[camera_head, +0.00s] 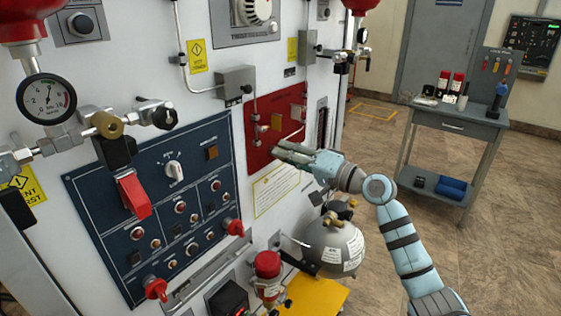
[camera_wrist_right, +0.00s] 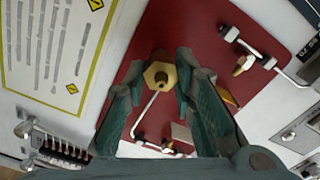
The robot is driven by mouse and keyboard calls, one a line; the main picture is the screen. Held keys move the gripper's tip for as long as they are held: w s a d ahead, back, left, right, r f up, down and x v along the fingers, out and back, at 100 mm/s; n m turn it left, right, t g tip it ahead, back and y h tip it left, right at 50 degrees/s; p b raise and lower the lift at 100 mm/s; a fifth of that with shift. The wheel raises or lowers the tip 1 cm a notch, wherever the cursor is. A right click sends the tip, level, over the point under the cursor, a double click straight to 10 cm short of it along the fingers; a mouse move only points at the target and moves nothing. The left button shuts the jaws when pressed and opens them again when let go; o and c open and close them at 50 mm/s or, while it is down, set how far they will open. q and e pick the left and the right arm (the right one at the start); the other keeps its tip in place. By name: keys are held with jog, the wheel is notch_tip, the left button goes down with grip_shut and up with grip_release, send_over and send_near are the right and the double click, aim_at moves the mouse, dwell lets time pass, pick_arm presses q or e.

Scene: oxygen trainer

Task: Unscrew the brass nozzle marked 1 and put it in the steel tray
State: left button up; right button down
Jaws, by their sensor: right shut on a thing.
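My right gripper (camera_head: 280,150) reaches in from the right to the lower part of the red panel (camera_head: 268,110). In the right wrist view, a brass nozzle with a hexagonal body and a round hole (camera_wrist_right: 160,76) sits between the fingertips of the right gripper (camera_wrist_right: 157,84), against the red panel. The fingers are shut on it. No number is readable on it. In the head view the gripper hides this nozzle. My left gripper is not in view. I cannot make out a steel tray with certainty.
Other brass fittings (camera_wrist_right: 243,65) and thin pipes are on the red panel. A blue control panel (camera_head: 160,200) is at left. A grey side table (camera_head: 452,122) stands back right; open floor lies between.

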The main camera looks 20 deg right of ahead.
jog(key=shift+f+n+b, duration=0.3)
jog(key=shift+n+b, duration=0.9)
jog(key=shift+b, duration=0.05)
jog(key=shift+r+n, duration=0.15)
jog(key=shift+n, duration=0.15)
jog(key=shift+s+r, duration=0.1)
jog(key=shift+v, duration=2.1)
